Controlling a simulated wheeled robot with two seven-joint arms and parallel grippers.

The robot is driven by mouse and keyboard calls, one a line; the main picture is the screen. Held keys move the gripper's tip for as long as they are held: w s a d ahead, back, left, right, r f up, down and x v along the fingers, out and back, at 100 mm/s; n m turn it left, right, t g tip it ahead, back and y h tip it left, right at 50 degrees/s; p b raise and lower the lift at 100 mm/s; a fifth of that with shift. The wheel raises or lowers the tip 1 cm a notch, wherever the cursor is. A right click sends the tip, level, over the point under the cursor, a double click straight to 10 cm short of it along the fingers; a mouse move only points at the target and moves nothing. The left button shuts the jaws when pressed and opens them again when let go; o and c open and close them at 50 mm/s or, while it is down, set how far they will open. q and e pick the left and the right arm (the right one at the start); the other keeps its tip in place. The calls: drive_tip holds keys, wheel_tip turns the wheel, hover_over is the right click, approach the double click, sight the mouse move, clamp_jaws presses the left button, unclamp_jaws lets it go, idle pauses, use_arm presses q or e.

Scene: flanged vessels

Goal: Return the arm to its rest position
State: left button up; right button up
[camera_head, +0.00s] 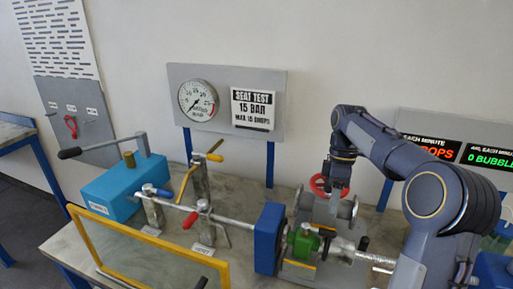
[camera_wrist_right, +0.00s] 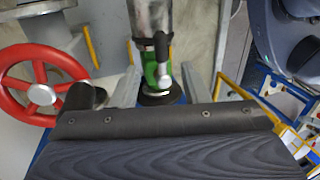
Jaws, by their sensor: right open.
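My right arm (camera_head: 435,180) comes in from the right, arches up and hangs down over the bench. My right gripper (camera_head: 335,188) points down beside the red handwheel (camera_head: 317,186); in the head view its fingers are hard to make out. In the right wrist view the gripper (camera_wrist_right: 160,85) shows two grey fingers spread apart with nothing held between them. The red handwheel (camera_wrist_right: 38,88) is to their left. A green valve body (camera_wrist_right: 152,72) shows beyond the fingers. My left gripper is not in view.
The metal bench (camera_head: 175,255) carries a blue pump box (camera_head: 125,190), lever valves (camera_head: 200,185), a blue block (camera_head: 268,238) and a green fitting (camera_head: 303,243). A yellow frame (camera_head: 150,238) stands at the front. A gauge board (camera_head: 228,75) and a display board (camera_head: 455,140) stand behind.

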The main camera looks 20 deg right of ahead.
drive_tip(key=s+a+r+m+t, duration=0.2)
drive_tip(key=s+a+m+t, duration=0.25)
drive_tip(key=s+a, duration=0.55)
drive_tip(key=s+a+f+m+t+y, duration=0.1)
drive_tip(key=s+a+f+m, duration=0.2)
drive_tip(key=s, duration=0.3)
drive_tip(key=s+a+f+m+t+y, duration=0.1)
drive_tip(key=s+a+f+m+t, duration=0.1)
drive_tip(key=s+a+f+m, duration=0.2)
drive_tip(key=shift+s+a+m, duration=0.3)
drive_tip(key=shift+s+m, duration=0.05)
drive_tip(key=shift+s, duration=0.65)
drive_tip(key=shift+t, duration=0.35)
